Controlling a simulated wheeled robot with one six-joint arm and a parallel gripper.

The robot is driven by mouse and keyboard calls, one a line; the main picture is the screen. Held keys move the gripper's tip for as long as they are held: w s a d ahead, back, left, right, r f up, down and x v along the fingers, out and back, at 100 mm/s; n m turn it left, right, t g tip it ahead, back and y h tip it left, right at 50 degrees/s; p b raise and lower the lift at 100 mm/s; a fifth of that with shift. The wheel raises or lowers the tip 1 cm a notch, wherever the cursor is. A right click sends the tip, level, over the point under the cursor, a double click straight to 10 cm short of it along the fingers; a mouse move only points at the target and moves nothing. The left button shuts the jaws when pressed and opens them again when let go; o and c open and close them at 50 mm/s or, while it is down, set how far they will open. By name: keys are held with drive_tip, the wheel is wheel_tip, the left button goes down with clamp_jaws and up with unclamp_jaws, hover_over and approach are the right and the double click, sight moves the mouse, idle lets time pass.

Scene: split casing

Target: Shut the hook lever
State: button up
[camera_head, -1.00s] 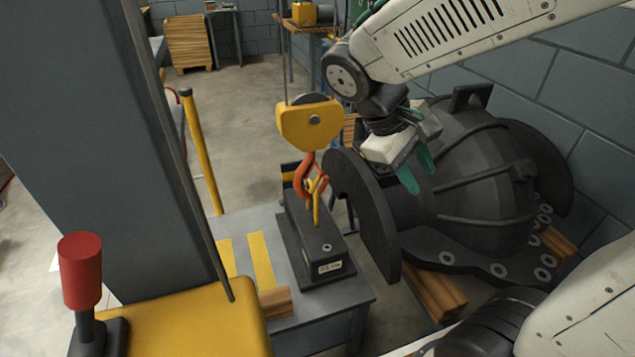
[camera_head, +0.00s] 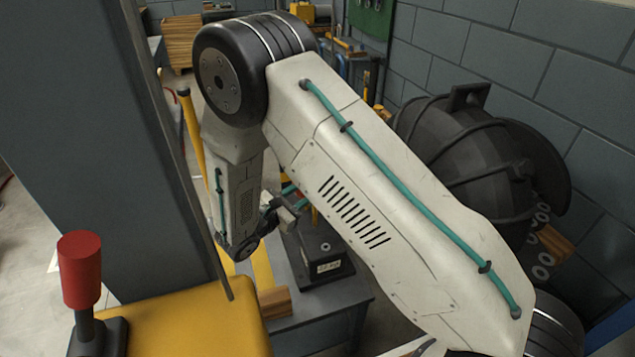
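The orange hook, its lever and the yellow pulley block are hidden behind my arm, so I cannot see whether the lever is open or shut.
The grey table (camera_head: 330,318) carries yellow stripes and a wooden block (camera_head: 274,302). A large black casing (camera_head: 455,150) stands at the right by the wall. A red-knobbed lever (camera_head: 80,270) on a yellow housing (camera_head: 185,325) and a grey column (camera_head: 85,120) fill the left.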

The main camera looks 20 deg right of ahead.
drive_tip(key=x, duration=0.7)
drive_tip(key=shift+w+f+n+t, duration=0.3)
drive_tip(key=shift+w+f, duration=0.1)
clamp_jaws()
